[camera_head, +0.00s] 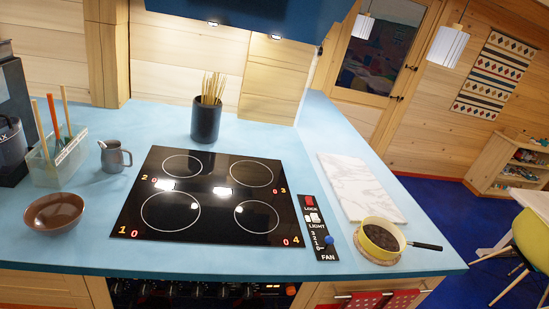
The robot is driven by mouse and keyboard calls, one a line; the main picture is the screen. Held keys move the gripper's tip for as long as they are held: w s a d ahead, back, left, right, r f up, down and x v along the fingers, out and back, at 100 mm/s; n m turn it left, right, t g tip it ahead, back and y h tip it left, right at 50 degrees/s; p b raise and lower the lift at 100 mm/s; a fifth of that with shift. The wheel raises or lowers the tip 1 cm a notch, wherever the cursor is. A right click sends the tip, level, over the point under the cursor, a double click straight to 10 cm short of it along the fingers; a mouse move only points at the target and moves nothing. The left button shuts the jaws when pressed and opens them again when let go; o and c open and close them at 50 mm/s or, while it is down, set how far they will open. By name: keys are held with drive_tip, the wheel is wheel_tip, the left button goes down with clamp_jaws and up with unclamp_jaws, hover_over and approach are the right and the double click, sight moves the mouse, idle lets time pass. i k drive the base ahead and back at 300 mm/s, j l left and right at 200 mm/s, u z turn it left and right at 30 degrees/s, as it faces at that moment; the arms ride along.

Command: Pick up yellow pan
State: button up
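The yellow pan (381,237) stands at the right front of the blue counter in the head camera view. It is small and round, with dark contents inside and a black handle (425,246) that points right, out past the counter's edge. It rests on a round tan trivet (365,250). My gripper does not show in this view, so its opening and its place relative to the pan cannot be seen.
Left of the pan are a fan control panel (316,229) with a blue knob and a black cooktop (208,196). A white marble board (358,187) lies behind it. A dark utensil pot (206,121), grey jug (115,157) and brown bowl (54,211) stand farther left. Red towels (384,301) hang below.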

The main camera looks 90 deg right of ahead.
sight(379, 237)
drive_tip(key=z, duration=3.2)
